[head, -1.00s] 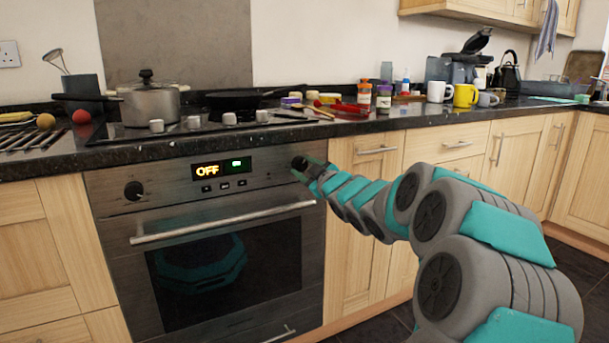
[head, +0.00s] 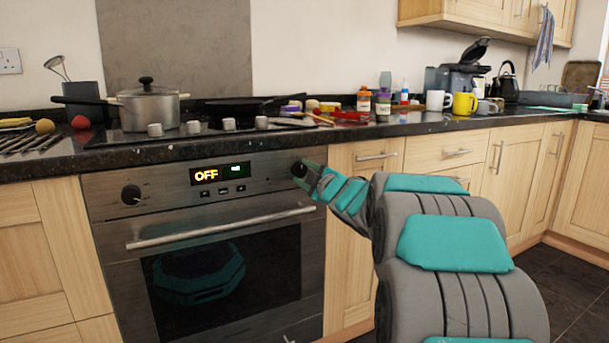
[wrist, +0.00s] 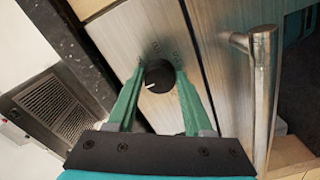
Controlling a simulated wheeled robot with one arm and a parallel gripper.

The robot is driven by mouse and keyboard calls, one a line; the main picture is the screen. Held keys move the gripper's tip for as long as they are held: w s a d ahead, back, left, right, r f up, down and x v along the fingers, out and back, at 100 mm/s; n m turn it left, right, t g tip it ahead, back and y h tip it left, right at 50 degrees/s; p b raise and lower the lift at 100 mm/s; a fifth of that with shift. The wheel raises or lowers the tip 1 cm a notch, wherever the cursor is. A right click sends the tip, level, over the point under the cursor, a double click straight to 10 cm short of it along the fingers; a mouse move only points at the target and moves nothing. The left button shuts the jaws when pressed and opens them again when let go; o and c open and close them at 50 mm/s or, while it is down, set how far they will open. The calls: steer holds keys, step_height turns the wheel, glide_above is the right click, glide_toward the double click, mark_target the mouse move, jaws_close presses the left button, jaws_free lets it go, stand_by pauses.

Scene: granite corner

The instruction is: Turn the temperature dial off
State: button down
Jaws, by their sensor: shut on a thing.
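The oven (head: 215,250) has a control panel with a black dial at each end. My gripper (head: 306,174) is at the right-hand dial (head: 299,169), at the right end of the panel. In the wrist view the same black dial (wrist: 159,76) sits between the two green fingers of my gripper (wrist: 156,84), which are shut on it. A white mark shows on the dial's face. The left dial (head: 131,194) is untouched. The display (head: 206,175) reads OFF in orange, with small green figures beside it.
The oven door handle (head: 220,227) runs across below the panel and shows close to my gripper in the wrist view (wrist: 263,95). Above is the dark counter edge (head: 230,147), with hob knobs and a pot (head: 148,108).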

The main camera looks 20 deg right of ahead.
steer(key=shift+f, duration=0.15)
steer(key=shift+c, duration=1.6)
jaws_free()
steer(key=s, duration=0.7)
steer(key=shift+s, duration=0.4)
steer(key=shift+d, duration=0.1)
